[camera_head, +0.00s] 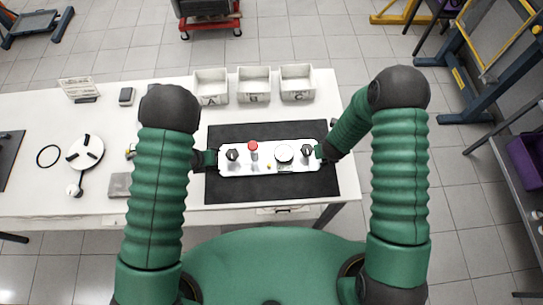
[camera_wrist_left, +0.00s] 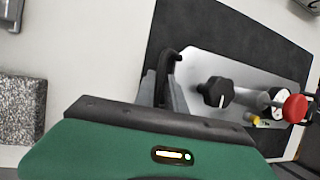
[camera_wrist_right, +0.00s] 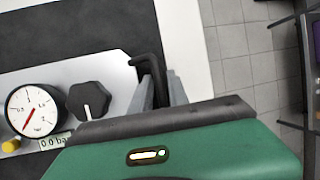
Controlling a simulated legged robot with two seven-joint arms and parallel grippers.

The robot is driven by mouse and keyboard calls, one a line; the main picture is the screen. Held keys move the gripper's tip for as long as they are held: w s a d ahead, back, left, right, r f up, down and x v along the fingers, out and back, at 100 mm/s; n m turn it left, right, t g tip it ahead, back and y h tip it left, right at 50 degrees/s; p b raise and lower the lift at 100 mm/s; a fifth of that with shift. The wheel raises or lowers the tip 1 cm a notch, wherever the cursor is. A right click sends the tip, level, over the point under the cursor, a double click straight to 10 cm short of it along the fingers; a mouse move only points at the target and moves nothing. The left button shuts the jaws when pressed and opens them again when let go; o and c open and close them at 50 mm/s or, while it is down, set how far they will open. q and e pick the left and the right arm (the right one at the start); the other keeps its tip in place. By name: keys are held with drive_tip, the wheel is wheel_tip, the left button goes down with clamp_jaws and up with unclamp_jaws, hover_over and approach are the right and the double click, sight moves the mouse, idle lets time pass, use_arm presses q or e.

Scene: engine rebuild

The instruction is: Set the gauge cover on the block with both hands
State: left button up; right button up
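The gauge cover (camera_head: 268,158) is a long white plate with a red button, two black knobs and a round gauge. It lies lengthwise left to right over the black mat; I cannot tell whether it touches what is under it. The cover also shows in the left wrist view (camera_wrist_left: 232,72) and the right wrist view (camera_wrist_right: 100,68). My left gripper (camera_head: 212,158) is at its left end, fingers closed around a black handle (camera_wrist_left: 165,65). My right gripper (camera_head: 322,151) is at its right end, fingers closed around the other black handle (camera_wrist_right: 150,68). I cannot make out a separate block.
The black mat (camera_head: 225,192) lies on the white table (camera_head: 100,112). Three white bins (camera_head: 211,87) stand behind it. To the left are a round white part (camera_head: 86,152), a black ring (camera_head: 48,156), a grey block-like piece (camera_head: 120,185) and a sign (camera_head: 79,88).

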use_arm(q)
drive_tip(key=shift+c, duration=0.3)
use_arm(e)
drive_tip(key=shift+o, duration=0.4)
drive_tip(key=shift+d, duration=0.15)
use_arm(q)
drive_tip(key=shift+c, duration=1.2)
use_arm(e)
drive_tip(key=shift+c, duration=1.2)
use_arm(q)
drive_tip(key=shift+a, duration=0.15)
clamp_jaws()
use_arm(e)
drive_tip(key=shift+a, duration=0.2)
clamp_jaws()
use_arm(q)
drive_tip(key=shift+w, duration=0.1)
use_arm(e)
drive_tip(key=shift+w, duration=0.1)
